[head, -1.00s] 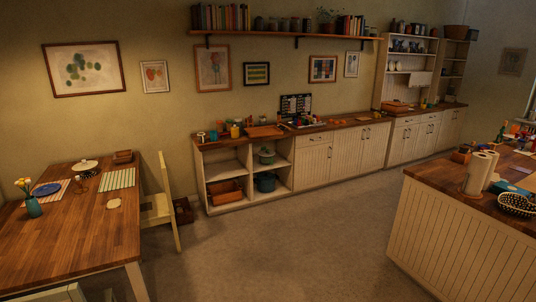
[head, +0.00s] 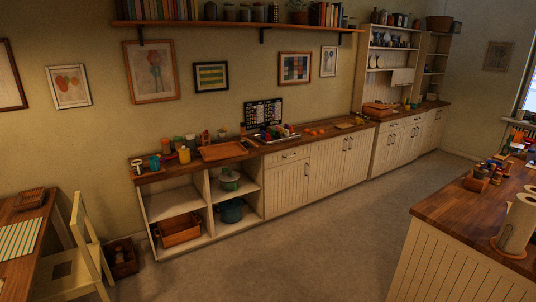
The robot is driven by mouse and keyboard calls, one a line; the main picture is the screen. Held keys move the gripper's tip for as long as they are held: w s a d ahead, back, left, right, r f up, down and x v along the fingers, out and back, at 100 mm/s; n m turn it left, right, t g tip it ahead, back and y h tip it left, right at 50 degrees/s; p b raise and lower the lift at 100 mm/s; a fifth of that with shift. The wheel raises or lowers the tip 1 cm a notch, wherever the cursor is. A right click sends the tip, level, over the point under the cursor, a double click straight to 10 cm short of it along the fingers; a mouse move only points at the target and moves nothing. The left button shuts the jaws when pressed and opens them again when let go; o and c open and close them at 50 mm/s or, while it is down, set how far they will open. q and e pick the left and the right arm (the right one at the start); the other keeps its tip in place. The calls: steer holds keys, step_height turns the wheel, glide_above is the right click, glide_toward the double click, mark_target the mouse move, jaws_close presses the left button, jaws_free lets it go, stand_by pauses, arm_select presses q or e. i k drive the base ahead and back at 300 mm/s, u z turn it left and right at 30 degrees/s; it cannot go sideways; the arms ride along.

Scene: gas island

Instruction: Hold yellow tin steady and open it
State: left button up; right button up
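A small yellow container (head: 184,156) stands near the left end of the long wooden counter (head: 285,146) along the wall. It may be the yellow tin, but it is too small to tell, and I cannot make out a lid. Another small yellow thing (head: 359,120) sits farther right on the same counter, also too small to identify. Neither of my grippers is in view.
An island (head: 440,209) with a paper towel roll (head: 518,226) stands at the right. A dining table (head: 22,211) and a pale chair (head: 82,257) are at the lower left. The grey floor (head: 290,250) between them is clear. A wooden tray (head: 223,151) lies beside the yellow container.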

mark_target(185, 157)
steer(key=u, duration=0.15)
steer(key=i, duration=2.3)
steer(key=u, duration=0.7)
steer(key=i, duration=1.9)
steer(key=u, duration=0.4)
